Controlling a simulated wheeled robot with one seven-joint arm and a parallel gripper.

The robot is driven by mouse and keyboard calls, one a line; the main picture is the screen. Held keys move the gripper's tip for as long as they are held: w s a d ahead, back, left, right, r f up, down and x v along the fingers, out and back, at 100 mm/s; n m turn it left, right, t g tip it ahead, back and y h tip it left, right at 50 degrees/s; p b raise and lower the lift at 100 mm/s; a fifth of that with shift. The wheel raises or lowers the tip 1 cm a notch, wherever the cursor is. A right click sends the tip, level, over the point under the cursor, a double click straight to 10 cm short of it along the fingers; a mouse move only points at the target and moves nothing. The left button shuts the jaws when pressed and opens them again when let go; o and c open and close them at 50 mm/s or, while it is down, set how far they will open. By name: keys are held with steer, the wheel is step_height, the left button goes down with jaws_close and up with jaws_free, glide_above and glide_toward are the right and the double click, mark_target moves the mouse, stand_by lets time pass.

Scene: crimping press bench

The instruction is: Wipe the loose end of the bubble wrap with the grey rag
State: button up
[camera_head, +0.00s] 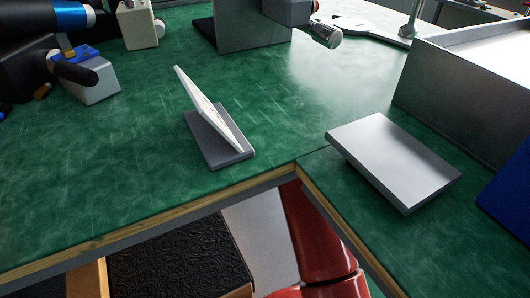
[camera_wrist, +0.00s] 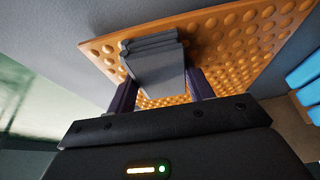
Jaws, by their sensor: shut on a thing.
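In the wrist view my gripper (camera_wrist: 160,88) is shut on the grey rag (camera_wrist: 155,62), a folded, layered grey piece between the two dark purple fingers. Just beyond it lies an orange sheet covered in round bumps (camera_wrist: 250,40), which looks like the bubble wrap. The rag overlaps part of this sheet in the picture; I cannot tell whether they touch. The rag and fingers hide the sheet's middle. I cannot make out the rag or bubble wrap in the head view.
In the head view a small stand with a tilted white panel (camera_head: 207,105) and a flat silver plate (camera_head: 390,160) stand on the green bench (camera_head: 110,165). A grey box (camera_head: 465,85) is at right. The bench's left middle is clear. Light blue pieces (camera_wrist: 308,75) edge the wrist view.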

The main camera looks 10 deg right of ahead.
steer(key=shift+w+a+f, duration=0.1)
steer(key=shift+w+a, duration=0.15)
steer(key=shift+w, duration=0.7)
steer(key=shift+s+d, duration=0.35)
steer(key=shift+s, duration=0.55)
steer(key=shift+w+a, duration=0.3)
steer(key=shift+w, duration=0.65)
steer(key=shift+r+p, duration=1)
steer(key=shift+r, duration=1.55)
